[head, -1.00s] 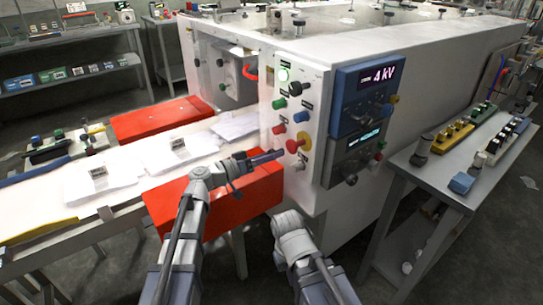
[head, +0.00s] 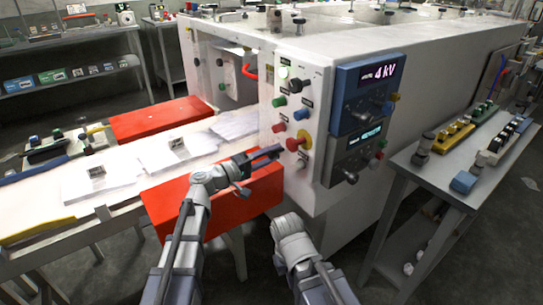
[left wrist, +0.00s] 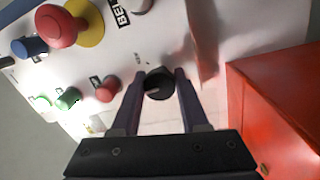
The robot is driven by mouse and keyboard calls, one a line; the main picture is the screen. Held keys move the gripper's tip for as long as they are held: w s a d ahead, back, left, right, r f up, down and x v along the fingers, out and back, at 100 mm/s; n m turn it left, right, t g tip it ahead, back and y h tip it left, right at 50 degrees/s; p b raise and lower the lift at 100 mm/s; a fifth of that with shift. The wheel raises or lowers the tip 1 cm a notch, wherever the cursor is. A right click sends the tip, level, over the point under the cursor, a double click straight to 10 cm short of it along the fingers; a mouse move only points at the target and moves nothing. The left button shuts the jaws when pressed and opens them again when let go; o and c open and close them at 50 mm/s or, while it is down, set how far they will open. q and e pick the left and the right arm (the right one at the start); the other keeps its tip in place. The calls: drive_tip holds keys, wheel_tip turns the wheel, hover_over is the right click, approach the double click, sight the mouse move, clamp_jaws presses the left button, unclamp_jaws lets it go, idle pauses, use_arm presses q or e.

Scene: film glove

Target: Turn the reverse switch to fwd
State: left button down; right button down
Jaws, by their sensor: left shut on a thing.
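The switch is a round black knob (left wrist: 159,84) on the white machine panel, in the left wrist view. A small printed label by it is too small to read. My left gripper (left wrist: 159,88) has one dark finger on each side of the knob and is shut on it. In the head view, my left gripper (head: 276,153) reaches the lower left edge of the control panel (head: 310,175) and hides the knob. Which way the knob points cannot be told. My right arm shows at lower middle, but its gripper is not in view.
A red mushroom button on a yellow base (left wrist: 62,25) is near the knob, with a small red button (left wrist: 108,89) closer. A red box (left wrist: 275,105) stands close to the fingers. The conveyor (head: 75,205) runs left; a grey side table (head: 450,185) stands right.

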use_arm(q)
drive_tip(key=n, duration=0.4)
drive_tip(key=shift+n+t, duration=0.5)
drive_tip(key=shift+n, duration=1.9)
drive_tip(key=shift+c, duration=2.2)
unclamp_jaws()
drive_tip(key=shift+a, duration=0.1)
drive_tip(key=r+b+v, duration=0.1)
drive_tip(key=v, duration=0.6)
drive_tip(key=shift+s+a+f, duration=0.25)
drive_tip(key=shift+s+f, duration=0.05)
drive_tip(key=shift+f, duration=0.15)
